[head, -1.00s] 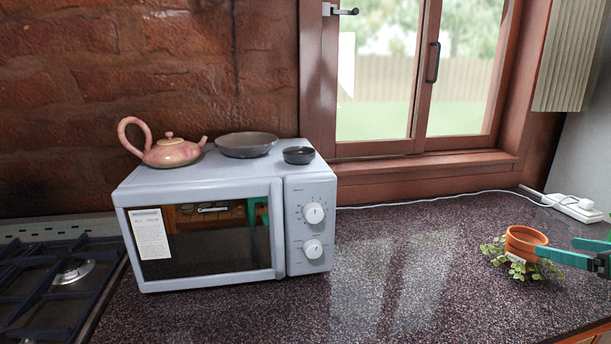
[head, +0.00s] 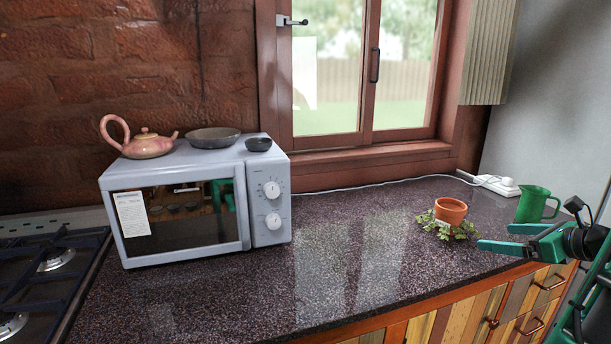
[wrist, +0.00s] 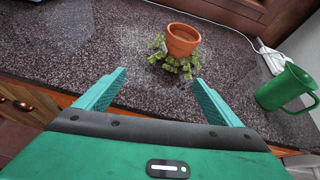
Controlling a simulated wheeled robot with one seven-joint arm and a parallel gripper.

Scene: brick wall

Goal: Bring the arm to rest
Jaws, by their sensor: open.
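My gripper (head: 502,238) is at the right of the head view, near the counter's front edge, with its two green fingers apart and nothing between them. The wrist view also shows the open fingers (wrist: 158,95). The pot also shows in the wrist view (wrist: 183,39). The gripper does not touch the pot.
A green jug (head: 535,205) stands right of the pot, close behind my gripper. A white microwave (head: 190,215) bears a pink teapot (head: 147,145) and two dark bowls. A power strip (head: 490,184) lies by the wall. The counter's middle is clear.

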